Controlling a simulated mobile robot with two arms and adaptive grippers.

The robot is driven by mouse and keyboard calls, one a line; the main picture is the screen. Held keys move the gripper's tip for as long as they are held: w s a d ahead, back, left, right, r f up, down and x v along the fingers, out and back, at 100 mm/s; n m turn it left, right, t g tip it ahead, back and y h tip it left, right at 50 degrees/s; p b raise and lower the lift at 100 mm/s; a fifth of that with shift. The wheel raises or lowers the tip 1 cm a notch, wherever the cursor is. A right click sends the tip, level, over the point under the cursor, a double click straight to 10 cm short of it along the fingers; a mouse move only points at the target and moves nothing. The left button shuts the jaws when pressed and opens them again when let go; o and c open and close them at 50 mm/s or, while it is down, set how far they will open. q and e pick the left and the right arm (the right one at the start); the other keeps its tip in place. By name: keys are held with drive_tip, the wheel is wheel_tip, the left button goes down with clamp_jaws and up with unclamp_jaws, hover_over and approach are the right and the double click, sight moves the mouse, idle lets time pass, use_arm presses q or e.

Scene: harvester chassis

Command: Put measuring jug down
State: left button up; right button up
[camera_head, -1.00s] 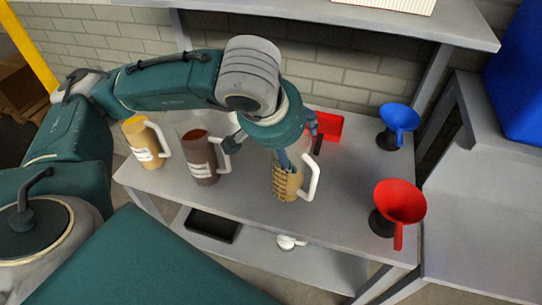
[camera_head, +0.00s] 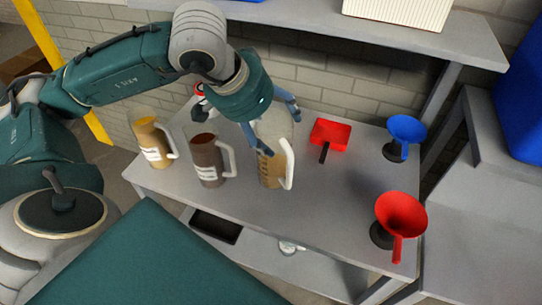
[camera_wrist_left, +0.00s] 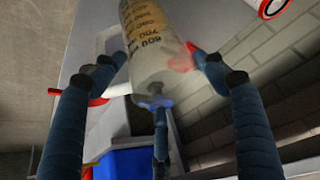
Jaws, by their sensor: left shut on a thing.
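The measuring jug (camera_head: 270,172) is clear, with dark markings, amber contents in its lower part and a white handle on its right. My left gripper (camera_head: 272,125) is shut on its upper part from above and behind. The jug looks upright over the grey table; I cannot tell whether its base touches the top. In the left wrist view the marked jug (camera_wrist_left: 150,38) lies between the blue-black fingers (camera_wrist_left: 155,72). The gripper partly hides the jug's rim. My right gripper is not in view.
A brown jug (camera_head: 207,160) and a tan jug (camera_head: 150,140) stand left on the table (camera_head: 325,215). A red dustpan-like tool (camera_head: 329,134) lies behind right. Red (camera_head: 401,212) and blue (camera_head: 406,130) funnels stand right. The table's front middle is clear. A shelf (camera_head: 330,38) overhangs behind.

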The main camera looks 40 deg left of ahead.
sight(272, 159)
use_arm(q)
wheel_tip(272, 159, down, 6)
drive_tip(key=shift+r, duration=0.1)
wheel_tip(272, 159, down, 4)
drive_tip(key=shift+f+p, duration=0.1)
drive_tip(key=shift+p, duration=0.45)
drive_tip(key=shift+f, duration=0.2)
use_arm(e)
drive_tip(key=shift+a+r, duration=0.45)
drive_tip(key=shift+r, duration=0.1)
use_arm(q)
drive_tip(key=o, duration=1.9)
drive_tip(key=shift+o, duration=0.2)
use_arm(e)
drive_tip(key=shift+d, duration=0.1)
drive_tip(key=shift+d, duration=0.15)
